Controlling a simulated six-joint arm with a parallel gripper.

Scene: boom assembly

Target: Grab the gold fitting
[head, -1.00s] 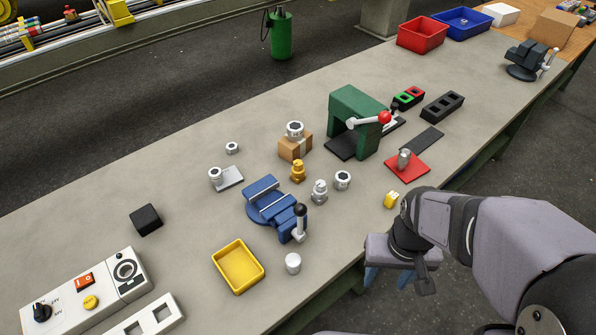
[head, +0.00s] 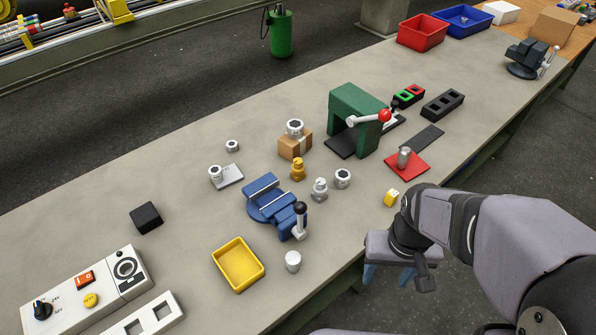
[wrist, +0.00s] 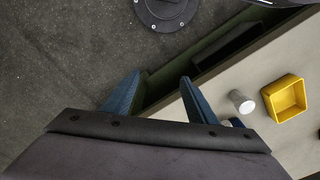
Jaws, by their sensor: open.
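The gold fitting (head: 297,169) stands upright on the bench in the head view, just behind the blue vise and in front of a brown box. My gripper (head: 384,275) is at the right, past the bench's front edge, low beside the bench. Its blue fingers (wrist: 156,95) show apart and empty in the wrist view. The gripper is well away from the gold fitting, which does not show in the wrist view.
The blue vise (head: 271,205) and a silver fitting (head: 320,189) stand close to the gold one. A brown box (head: 294,144) carrying a silver ring is behind it. A green press (head: 357,115), yellow tray (head: 238,263) and white cylinder (head: 293,261) are also on the bench.

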